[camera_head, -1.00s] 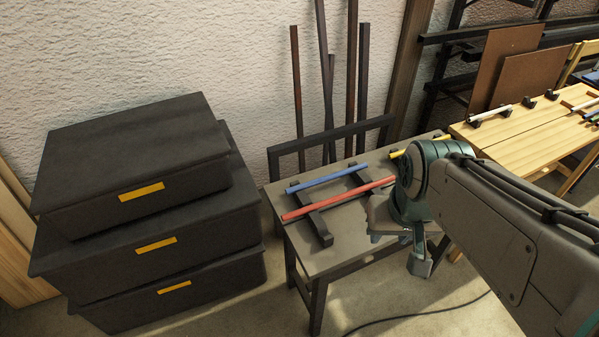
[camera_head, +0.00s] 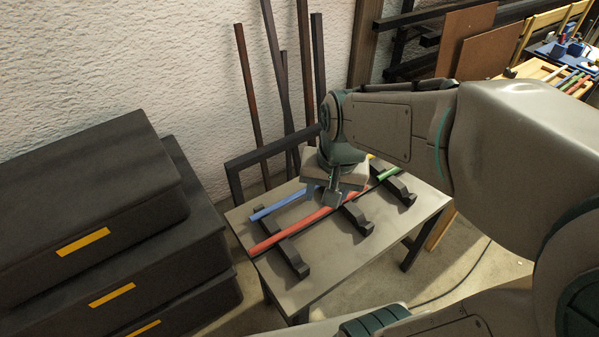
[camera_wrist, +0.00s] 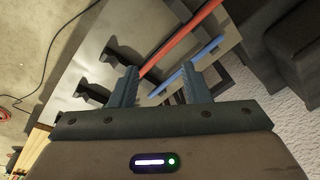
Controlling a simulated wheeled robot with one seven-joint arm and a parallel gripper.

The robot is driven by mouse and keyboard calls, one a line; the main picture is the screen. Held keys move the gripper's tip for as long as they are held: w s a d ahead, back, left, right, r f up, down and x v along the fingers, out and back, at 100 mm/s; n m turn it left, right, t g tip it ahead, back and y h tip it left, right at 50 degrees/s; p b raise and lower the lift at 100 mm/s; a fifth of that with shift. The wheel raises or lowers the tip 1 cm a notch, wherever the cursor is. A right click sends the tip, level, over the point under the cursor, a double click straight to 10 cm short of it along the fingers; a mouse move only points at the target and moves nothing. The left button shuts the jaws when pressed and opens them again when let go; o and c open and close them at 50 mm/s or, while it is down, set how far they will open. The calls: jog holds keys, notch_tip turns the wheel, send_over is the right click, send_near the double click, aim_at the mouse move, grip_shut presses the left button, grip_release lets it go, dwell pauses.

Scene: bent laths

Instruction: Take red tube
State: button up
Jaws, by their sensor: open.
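The red tube (camera_head: 290,233) lies across dark notched rests on a small grey table (camera_head: 322,280); its far end is hidden behind my gripper in the head view. The blue tube (camera_head: 285,204) lies parallel to it, nearer the wall. My gripper (camera_head: 331,200) is above the table, over the right part of the red tube. Nothing is gripped.
A green tube (camera_head: 388,174) and a bit of a yellow one lie farther right on the rests (camera_head: 358,217). Stacked black boxes (camera_head: 90,215) stand left of the table. Dark laths (camera_head: 285,95) lean on the wall behind. A cable (camera_head: 455,285) lies on the floor.

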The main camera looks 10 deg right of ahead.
jog(key=w+f+m+g, duration=0.2)
jog(key=w+f+m, duration=0.7)
jog(key=w, duration=0.2)
send_over(312, 216)
jog(key=shift+m+h, duration=0.3)
jog(key=shift+m, duration=0.1)
jog(key=f, duration=0.8)
jog(key=shift+s+a+f, duration=0.1)
jog(key=shift+a+f, duration=0.15)
jog(key=shift+f, duration=0.05)
jog(key=shift+d+f+b, duration=0.15)
jog(key=shift+f, duration=1.15)
jog(key=shift+d+f+b, duration=0.1)
jog(key=shift+f+b, duration=0.05)
jog(key=shift+f, duration=1.15)
grip_shut()
